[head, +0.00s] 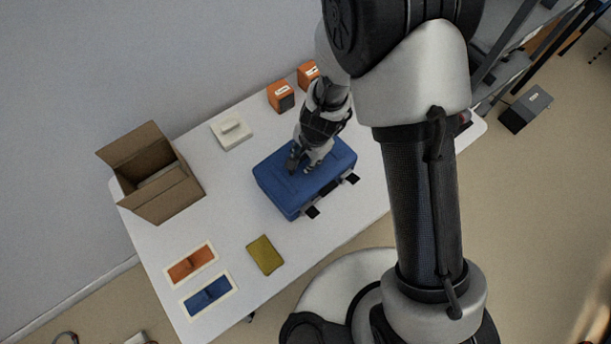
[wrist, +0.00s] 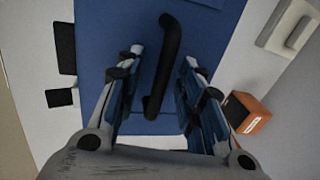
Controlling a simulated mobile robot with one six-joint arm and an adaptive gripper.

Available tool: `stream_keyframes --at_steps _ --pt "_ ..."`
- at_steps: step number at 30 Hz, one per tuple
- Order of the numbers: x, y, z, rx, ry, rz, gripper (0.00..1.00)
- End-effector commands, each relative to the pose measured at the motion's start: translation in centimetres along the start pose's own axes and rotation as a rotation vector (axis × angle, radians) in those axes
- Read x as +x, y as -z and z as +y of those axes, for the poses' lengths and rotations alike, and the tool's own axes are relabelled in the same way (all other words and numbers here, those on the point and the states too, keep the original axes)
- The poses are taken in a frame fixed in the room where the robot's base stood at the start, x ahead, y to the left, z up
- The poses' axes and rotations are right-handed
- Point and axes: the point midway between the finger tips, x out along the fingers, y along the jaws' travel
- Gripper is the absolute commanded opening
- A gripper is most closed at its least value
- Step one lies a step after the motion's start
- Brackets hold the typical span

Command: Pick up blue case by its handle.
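The blue case (head: 279,191) lies flat on the white table, its black latches on the side facing the lower right in the head view. In the wrist view the case's blue lid (wrist: 205,40) fills the upper middle. Its black handle (wrist: 165,62) runs lengthwise between my fingers. My gripper (head: 302,166) is over the lid, pointing down. In the wrist view my gripper (wrist: 163,75) is open, with one finger on each side of the handle and a visible gap to both. How far the fingertips are above the lid is hard to tell.
An open cardboard box (head: 160,190) stands at the table's left. Orange-black boxes (head: 281,96) and a white block (head: 232,131) are along the back. A yellow pad (head: 265,255), an orange tray (head: 191,264) and a blue tray (head: 209,295) lie in front.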

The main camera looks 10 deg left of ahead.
Motion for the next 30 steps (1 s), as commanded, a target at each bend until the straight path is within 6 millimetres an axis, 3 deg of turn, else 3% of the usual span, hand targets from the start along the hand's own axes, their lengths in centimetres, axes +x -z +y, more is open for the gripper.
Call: stream_keyframes --at_steps 6,21,30 --pt "-0.08 0.00 -0.06 0.000 0.001 0.000 0.33" --pt "-0.09 0.00 -0.04 0.001 0.000 0.000 0.00" --pt "-0.09 0.00 -0.04 0.001 0.000 0.000 0.00"
